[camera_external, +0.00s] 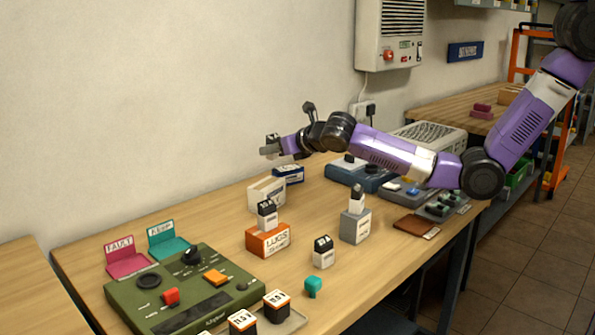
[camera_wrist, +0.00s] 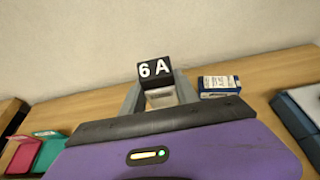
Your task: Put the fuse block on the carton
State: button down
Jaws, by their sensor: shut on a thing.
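My gripper (camera_external: 270,147) is shut on a dark-topped fuse block (camera_external: 272,138). In the wrist view the block (camera_wrist: 155,72) reads "6 A" and sits between the grey fingers. It is in the air above the back of the bench. An open-looking whitish carton (camera_external: 266,193) stands on the bench below my gripper, apart from it. A blue-and-white box (camera_external: 288,175) is just right of it and also shows in the wrist view (camera_wrist: 219,86). An orange-and-white box marked "LUGS" (camera_external: 268,241) stands nearer the front, with another fuse block (camera_external: 267,213) on it.
A grey box (camera_external: 355,227) carries a fuse block (camera_external: 357,199); another block (camera_external: 323,251) stands on the bench. A green panel (camera_external: 185,290) with pink (camera_external: 126,257) and teal (camera_external: 169,244) cards is at left. Blue-grey devices (camera_external: 360,174) are at right. The wall is close behind.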

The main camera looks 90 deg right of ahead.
aim_at(275, 180)
jog(key=shift+f+b, duration=0.3)
jog(key=shift+f, duration=2.8)
jog(key=shift+f, duration=0.1)
jog(key=c, duration=0.9)
grip_release()
jog(key=shift+f, duration=0.1)
jog(key=shift+s+r, duration=0.1)
jog(key=shift+r, duration=0.1)
jog(key=v, duration=1.1)
jog(key=shift+s+a+p, duration=0.3)
jog(key=shift+a+p, duration=0.05)
jog(key=shift+p, duration=0.05)
